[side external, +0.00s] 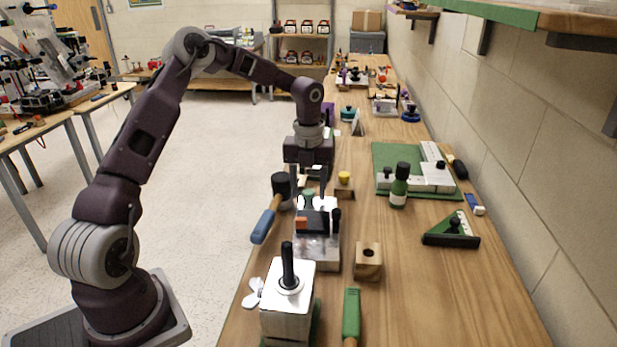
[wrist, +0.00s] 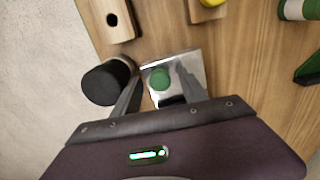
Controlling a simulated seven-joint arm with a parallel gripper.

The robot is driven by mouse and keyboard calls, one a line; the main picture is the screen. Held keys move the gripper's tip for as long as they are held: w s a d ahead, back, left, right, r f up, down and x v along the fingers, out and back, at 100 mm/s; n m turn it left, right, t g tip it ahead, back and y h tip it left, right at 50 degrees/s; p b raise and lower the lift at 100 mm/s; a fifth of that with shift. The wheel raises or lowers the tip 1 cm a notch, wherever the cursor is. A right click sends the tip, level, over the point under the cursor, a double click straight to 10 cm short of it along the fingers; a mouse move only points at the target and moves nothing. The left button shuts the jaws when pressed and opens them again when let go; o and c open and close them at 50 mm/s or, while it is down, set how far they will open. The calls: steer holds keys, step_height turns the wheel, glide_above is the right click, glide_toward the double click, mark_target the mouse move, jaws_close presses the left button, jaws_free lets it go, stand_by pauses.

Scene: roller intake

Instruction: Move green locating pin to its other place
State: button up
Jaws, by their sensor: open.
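The green locating pin (wrist: 160,78) shows as a round green top at the metal block (wrist: 184,64) in the wrist view. My gripper (wrist: 157,82) is open, with one finger on each side of the pin and gaps visible between. In the side view my gripper (side external: 311,200) points down over the far end of the metal fixture (side external: 318,252), and a bit of green shows between its fingers. How deep the pin sits is hidden. A wooden block with an empty dark hole (wrist: 110,20) lies beyond, at the upper left of the wrist view.
A blue-handled mallet (side external: 265,225) lies close on the left. A yellow-topped pin (side external: 344,177) in a wooden block and a green bottle (side external: 398,188) stand to the right. Nearer the camera are a holed wooden block (side external: 368,262) and a white block with a black post (side external: 286,312).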

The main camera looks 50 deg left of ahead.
steer(key=shift+f, duration=0.2)
stand_by(0.7)
steer(key=shift+r, duration=0.1)
steer(key=c, duration=1.1)
steer(key=shift+r, duration=2.85)
jaws_close()
